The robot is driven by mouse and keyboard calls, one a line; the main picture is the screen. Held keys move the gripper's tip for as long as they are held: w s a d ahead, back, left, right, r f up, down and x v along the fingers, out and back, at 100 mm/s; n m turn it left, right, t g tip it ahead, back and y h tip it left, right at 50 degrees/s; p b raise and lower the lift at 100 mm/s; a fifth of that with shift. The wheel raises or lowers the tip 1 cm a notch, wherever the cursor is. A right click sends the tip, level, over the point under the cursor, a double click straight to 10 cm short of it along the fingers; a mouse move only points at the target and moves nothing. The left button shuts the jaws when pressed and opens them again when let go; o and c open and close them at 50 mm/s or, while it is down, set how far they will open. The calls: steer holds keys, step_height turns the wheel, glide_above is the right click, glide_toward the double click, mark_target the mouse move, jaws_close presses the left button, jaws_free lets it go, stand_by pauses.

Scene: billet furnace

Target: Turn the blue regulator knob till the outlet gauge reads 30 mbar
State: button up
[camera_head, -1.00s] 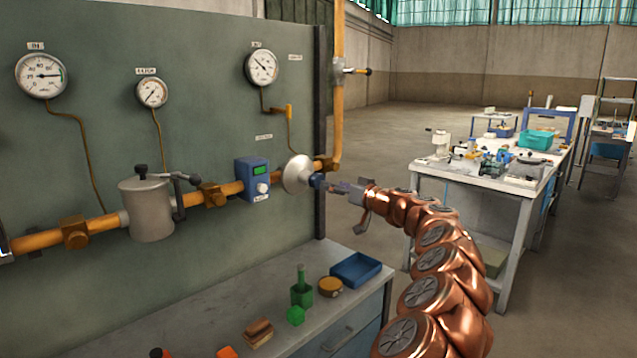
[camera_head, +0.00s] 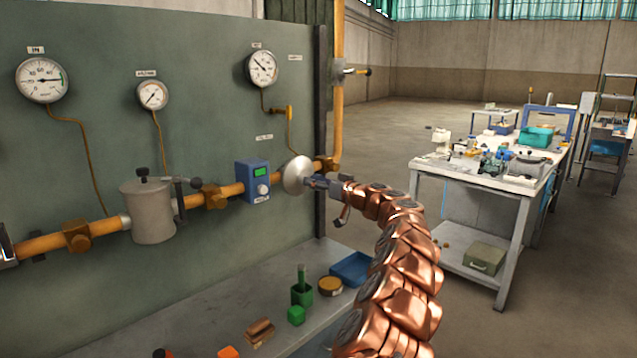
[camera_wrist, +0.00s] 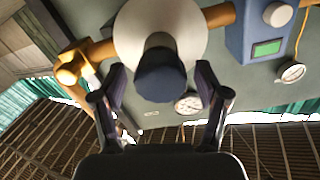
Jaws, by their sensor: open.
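The blue regulator knob (camera_wrist: 160,78) sits in front of the pale round regulator body (camera_head: 297,175) on the orange pipe. In the head view my gripper covers most of the knob. My gripper (camera_head: 320,183) is open, and in the wrist view its two fingers (camera_wrist: 160,88) stand on either side of the knob, with a visible gap on both sides. The right-hand gauge (camera_head: 262,68) on the panel appears to be the outlet gauge. Its needle points to the upper left; the numbers and label are too small to read.
A blue box (camera_head: 253,181) with a green display sits on the pipe left of the regulator. Two more gauges (camera_head: 42,80) (camera_head: 153,95) hang further left. A bench (camera_head: 215,310) below holds a blue tray (camera_head: 352,269) and small items.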

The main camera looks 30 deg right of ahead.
steer(key=shift+c, duration=0.2)
steer(key=c, duration=1.1)
steer(key=shift+m+b, duration=0.35)
steer(key=shift+m, duration=0.05)
steer(key=shift+f+m+b, duration=0.1)
steer(key=shift+m+b, duration=0.6)
steer(key=shift+m, duration=0.2)
steer(key=m, duration=0.2)
steer(key=shift+m+b, duration=0.35)
steer(key=shift+m, duration=0.05)
steer(key=m, duration=0.3)
steer(key=shift+m+p, duration=0.4)
steer(key=shift+m, duration=1.4)
